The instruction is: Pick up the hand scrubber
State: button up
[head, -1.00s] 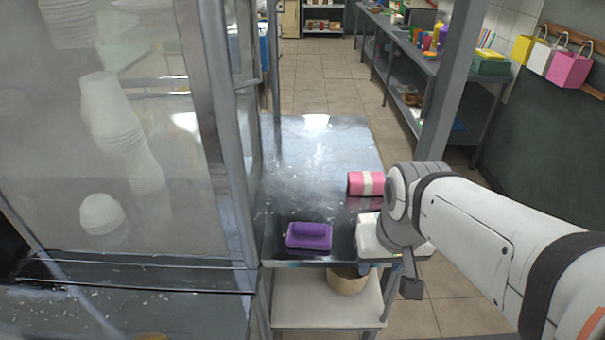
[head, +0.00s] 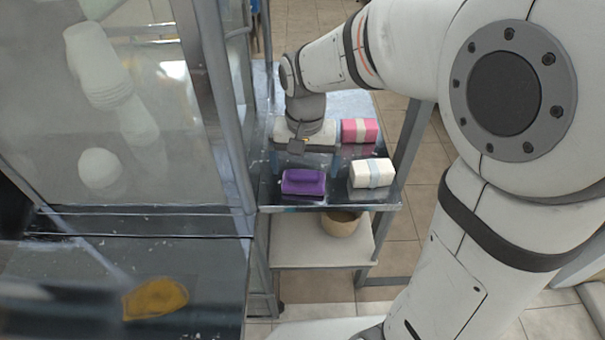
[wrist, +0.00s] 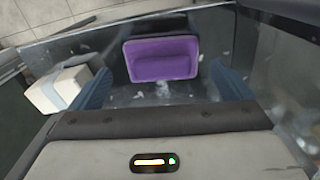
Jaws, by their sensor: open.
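The hand scrubber, a purple block with a raised grip (head: 303,182), lies on the metal table near its front edge. In the wrist view the scrubber (wrist: 162,58) sits ahead of my gripper (wrist: 163,88), roughly centred between the two blue fingers. My gripper (head: 304,158) is open and empty, above the table behind the scrubber in the head view. The fingers look apart from the scrubber; their exact height above the table is hard to tell.
A white banded pack (head: 371,174) lies right of the scrubber, and a pink banded pack (head: 359,131) behind it. A glass-sided cabinet (head: 150,110) with a metal post borders the table (head: 266,190) on the left. A round container (head: 340,223) stands on the lower shelf.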

aim_at(304, 173)
jog(key=f, duration=0.2)
jog(key=shift+w+f, duration=0.3)
jog(key=shift+f, duration=0.55)
jog(key=c, duration=0.8)
notch_tip(304, 173, up, 10)
jog(key=shift+a+r, duration=0.1)
jog(key=o, duration=0.4)
jog(key=c, duration=0.3)
jog(key=shift+s, duration=0.1)
